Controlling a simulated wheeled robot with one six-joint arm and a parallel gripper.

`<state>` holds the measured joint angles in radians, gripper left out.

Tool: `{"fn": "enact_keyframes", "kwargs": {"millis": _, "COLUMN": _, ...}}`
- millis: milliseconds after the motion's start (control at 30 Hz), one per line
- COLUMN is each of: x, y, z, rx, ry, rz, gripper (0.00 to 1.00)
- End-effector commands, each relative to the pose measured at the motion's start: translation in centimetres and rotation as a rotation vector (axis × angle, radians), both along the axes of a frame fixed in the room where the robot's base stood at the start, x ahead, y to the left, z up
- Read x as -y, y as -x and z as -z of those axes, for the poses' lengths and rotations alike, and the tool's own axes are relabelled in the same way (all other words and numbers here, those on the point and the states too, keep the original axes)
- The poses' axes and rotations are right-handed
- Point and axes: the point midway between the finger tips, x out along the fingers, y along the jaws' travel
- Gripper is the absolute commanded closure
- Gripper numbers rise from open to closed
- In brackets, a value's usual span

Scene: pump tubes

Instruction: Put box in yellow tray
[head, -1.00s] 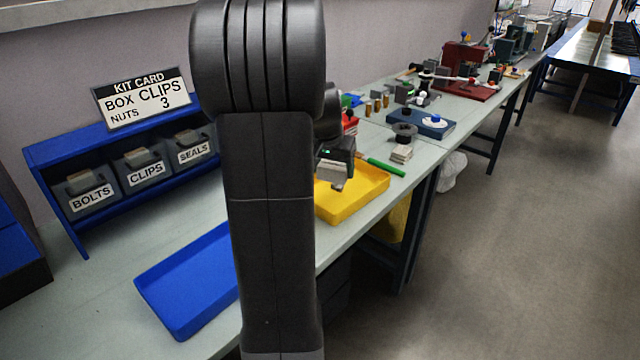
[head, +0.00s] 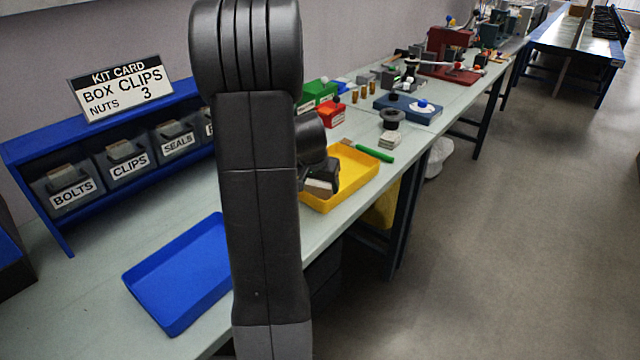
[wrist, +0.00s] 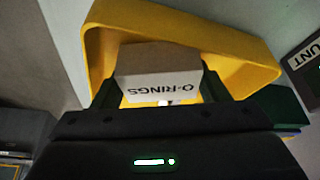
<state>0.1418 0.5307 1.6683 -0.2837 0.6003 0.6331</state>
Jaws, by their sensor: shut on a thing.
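The pale grey-white box (wrist: 160,72), labelled O-RINGS upside down in the wrist view, is between the two fingers of my gripper (wrist: 160,92). My gripper is shut on it. The yellow tray (wrist: 258,48) lies beyond and beneath the box in the wrist view. In the head view my gripper (head: 326,176) and the box (head: 318,187) appear over the near left part of the yellow tray (head: 360,180). I cannot tell how high the box is above the tray floor. My arm hides the tray's left side.
A blue tray (head: 180,278) lies on the bench at left, below a blue rack of labelled bins (head: 125,160). The kit card (head: 120,88) is at the back.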

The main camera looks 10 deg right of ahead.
Motion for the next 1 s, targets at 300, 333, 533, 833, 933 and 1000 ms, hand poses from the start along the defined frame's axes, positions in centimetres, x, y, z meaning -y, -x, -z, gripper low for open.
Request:
{"fn": "enact_keyframes", "kwargs": {"millis": 300, "x": 0.0, "y": 0.0, "z": 0.2, "rx": 0.0, "ry": 0.0, "rz": 0.0, "gripper": 0.23}}
{"fn": "enact_keyframes", "kwargs": {"millis": 333, "x": 0.0, "y": 0.0, "z": 0.2, "rx": 0.0, "ry": 0.0, "rz": 0.0, "gripper": 0.23}}
{"fn": "enact_keyframes", "kwargs": {"millis": 533, "x": 0.0, "y": 0.0, "z": 0.2, "rx": 0.0, "ry": 0.0, "rz": 0.0, "gripper": 0.23}}
{"fn": "enact_keyframes", "kwargs": {"millis": 833, "x": -0.6, "y": 0.8, "z": -2.8, "rx": 0.006, "ry": 0.0, "rz": -0.001, "gripper": 0.23}}
{"fn": "enact_keyframes", "kwargs": {"millis": 933, "x": -1.0, "y": 1.5, "z": -4.8, "rx": 0.006, "ry": 0.0, "rz": -0.001, "gripper": 0.23}}
{"fn": "enact_keyframes", "kwargs": {"millis": 1000, "x": -1.4, "y": 2.0, "z": -6.1, "rx": 0.005, "ry": 0.0, "rz": -0.002, "gripper": 0.23}}
